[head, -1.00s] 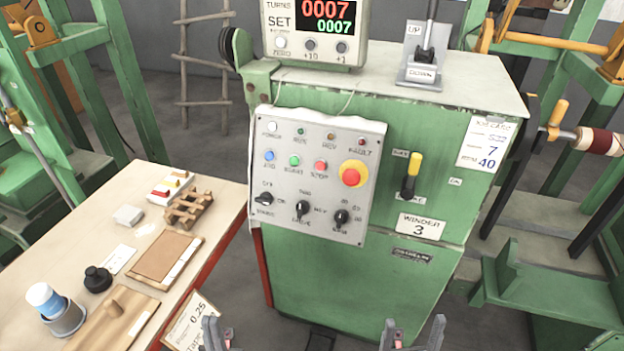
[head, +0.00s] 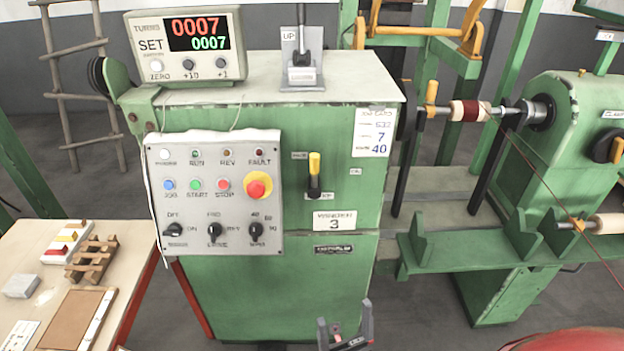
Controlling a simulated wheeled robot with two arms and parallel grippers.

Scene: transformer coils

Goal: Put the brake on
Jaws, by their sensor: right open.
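The brake lever (head: 314,176) is a black handle with a yellow tip on the front of the green winder cabinet (head: 290,280). It stands about upright, with the yellow tip at the top. Small labels sit around it, too small to read surely. My right gripper (head: 345,322) is open and empty at the bottom edge, below the lever and well apart from it. My left gripper is out of view.
A control panel (head: 214,255) with knobs and a red stop button (head: 258,186) is left of the lever. A counter display (head: 187,48) and an up-down lever (head: 301,50) stand on top. A workbench (head: 25,240) is at left, the coil winder (head: 545,125) at right.

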